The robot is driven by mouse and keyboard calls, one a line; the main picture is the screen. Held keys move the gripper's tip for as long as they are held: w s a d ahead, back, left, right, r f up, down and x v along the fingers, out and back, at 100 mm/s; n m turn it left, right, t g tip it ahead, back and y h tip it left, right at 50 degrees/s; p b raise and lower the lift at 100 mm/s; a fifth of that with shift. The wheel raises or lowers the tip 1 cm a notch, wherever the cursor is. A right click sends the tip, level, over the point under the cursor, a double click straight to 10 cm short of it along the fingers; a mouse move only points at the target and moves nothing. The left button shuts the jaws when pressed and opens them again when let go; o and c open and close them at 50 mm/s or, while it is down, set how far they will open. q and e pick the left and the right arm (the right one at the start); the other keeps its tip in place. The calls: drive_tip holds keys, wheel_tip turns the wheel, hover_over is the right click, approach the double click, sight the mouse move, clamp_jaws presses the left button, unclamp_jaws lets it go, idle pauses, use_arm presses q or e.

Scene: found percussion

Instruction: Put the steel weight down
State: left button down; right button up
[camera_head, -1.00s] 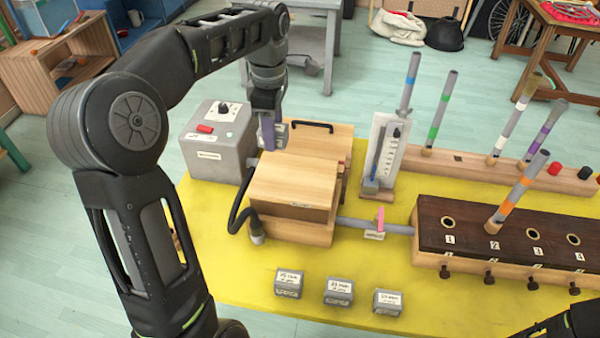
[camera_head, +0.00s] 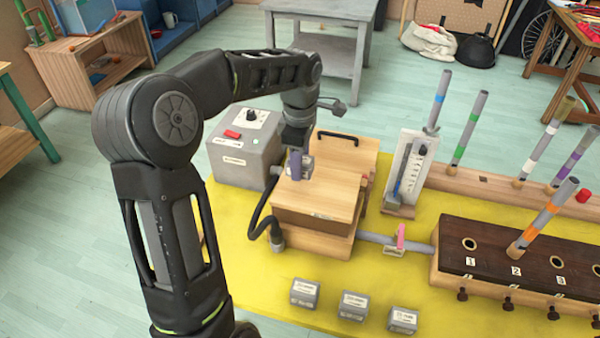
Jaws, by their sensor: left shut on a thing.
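My left gripper (camera_head: 296,166) points down over the back left part of the wooden bellows box (camera_head: 322,195). It is shut on a small grey steel weight (camera_head: 307,167), mostly hidden behind the finger. I cannot tell whether the weight touches the wooden top. Three more grey steel weights with white labels sit in a row on the yellow mat in front: the left one (camera_head: 305,293), the middle one (camera_head: 353,306) and the right one (camera_head: 403,320). My right gripper is not in view.
A grey control box (camera_head: 244,150) stands left of the bellows, with a black hose (camera_head: 258,212) beside it. A gauge stand (camera_head: 405,172) and a dark numbered pipe chest (camera_head: 500,250) stand to the right. Yellow mat (camera_head: 240,275) is bare at front left.

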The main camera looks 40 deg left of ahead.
use_arm(q)
drive_tip(key=shift+f+p, duration=0.3)
drive_tip(key=shift+f, duration=1.5)
drive_tip(key=shift+f, duration=0.15)
drive_tip(key=c, duration=0.8)
unclamp_jaws()
wheel_tip(320, 180, up, 12)
drive_tip(key=shift+r, duration=0.15)
